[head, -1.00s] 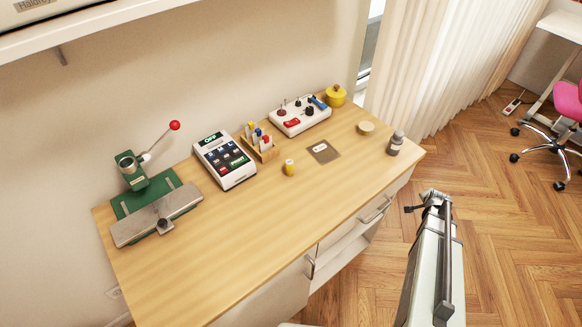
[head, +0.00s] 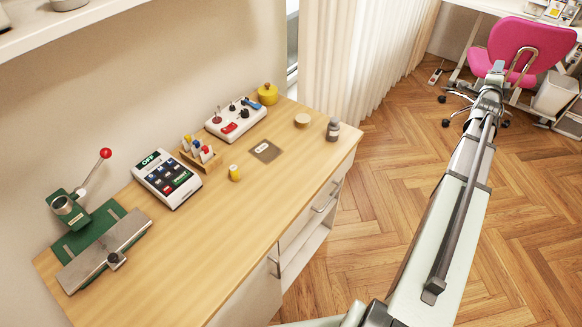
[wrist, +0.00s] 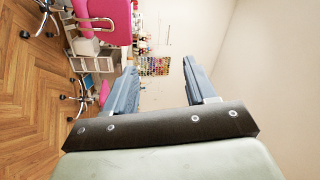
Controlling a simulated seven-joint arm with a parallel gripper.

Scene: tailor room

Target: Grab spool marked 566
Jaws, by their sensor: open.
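No marking 566 is readable in any view. A small yellow item with a pale top (head: 234,173), perhaps a spool, stands upright on the wooden workbench (head: 225,235). My gripper (wrist: 159,62) is open and empty in the wrist view, its two fingers wide apart and pointing at the far side of the room. A rack of small colourful items (wrist: 155,66), perhaps thread spools, shows between the fingers, far off and too small to read. In the head view my arm reaches over the floor, right of the bench and apart from it.
A pink chair (head: 525,45) stands beyond my arm. Open floor lies right of the bench.

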